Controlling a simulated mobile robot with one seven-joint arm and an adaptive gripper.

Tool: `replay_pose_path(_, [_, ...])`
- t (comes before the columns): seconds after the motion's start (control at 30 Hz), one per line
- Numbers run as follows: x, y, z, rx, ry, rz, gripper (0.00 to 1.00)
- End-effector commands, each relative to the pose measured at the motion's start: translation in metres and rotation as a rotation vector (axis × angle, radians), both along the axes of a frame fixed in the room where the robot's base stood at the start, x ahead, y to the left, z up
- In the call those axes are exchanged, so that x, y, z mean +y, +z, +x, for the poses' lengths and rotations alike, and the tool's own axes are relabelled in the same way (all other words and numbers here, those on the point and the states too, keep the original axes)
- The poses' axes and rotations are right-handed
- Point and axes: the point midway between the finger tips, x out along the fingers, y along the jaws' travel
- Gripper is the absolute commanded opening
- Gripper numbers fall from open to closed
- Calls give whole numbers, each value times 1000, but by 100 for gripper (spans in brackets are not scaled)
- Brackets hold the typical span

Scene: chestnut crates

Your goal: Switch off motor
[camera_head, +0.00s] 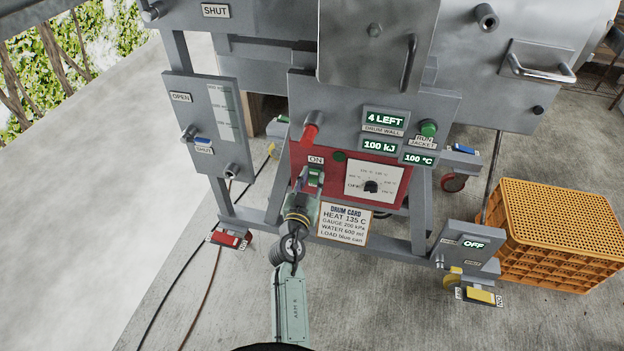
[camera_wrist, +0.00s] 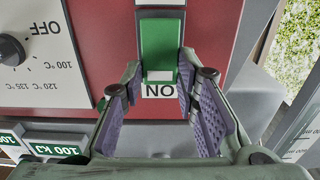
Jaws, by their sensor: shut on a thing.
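The green switch (camera_wrist: 160,45) is on the red panel (camera_head: 340,160), directly below an ON label (camera_head: 316,160) in the head view. In the wrist view, which is upside down, the ON label (camera_wrist: 163,91) shows at its near end. My gripper (camera_wrist: 158,72) has its two purple-padded fingers on either side of the switch and is shut on it. In the head view my gripper (camera_head: 311,184) reaches up to the panel and partly covers the switch (camera_head: 316,176). A white plate beyond the switch is cut off in the wrist view.
A red handle (camera_head: 309,132) sits just above the ON label. A dial (camera_head: 371,187) is right of my gripper, with the drum card (camera_head: 345,224) below. Cables lie on the left floor.

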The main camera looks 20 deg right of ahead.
Motion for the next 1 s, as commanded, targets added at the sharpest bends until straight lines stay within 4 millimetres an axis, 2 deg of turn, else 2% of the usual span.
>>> replay_pose_path(0.43, [0, -11, 1, -56, 1, -38, 0])
replay_pose_path(1.0, [2, -3, -1, -106, 2, -72, 0])
